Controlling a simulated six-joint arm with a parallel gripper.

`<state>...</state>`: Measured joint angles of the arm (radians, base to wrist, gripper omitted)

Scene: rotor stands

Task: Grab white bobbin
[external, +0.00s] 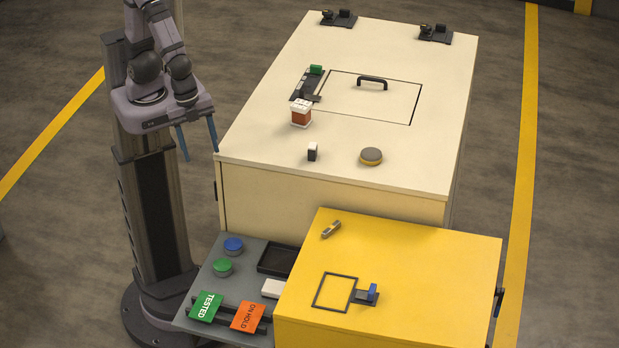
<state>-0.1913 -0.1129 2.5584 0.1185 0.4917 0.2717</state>
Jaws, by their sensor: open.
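A bobbin with white end flanges and an orange-brown winding (301,117) stands upright on the cream cabinet top (262,140), near its left side. It is the only bobbin-like thing I can make out. My gripper (199,153) hangs to the left of the cabinet, its two blue fingers pointing down and spread apart. It is open and empty, well clear of the bobbin. Nothing hides the bobbin in this view.
A black fixture with a green block (315,71) lies just behind the bobbin, beside a hatch with a black handle (373,81). In front are a small black-and-white block (312,152) and a round grey-yellow knob (371,156). A yellow box (430,265) stands in front.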

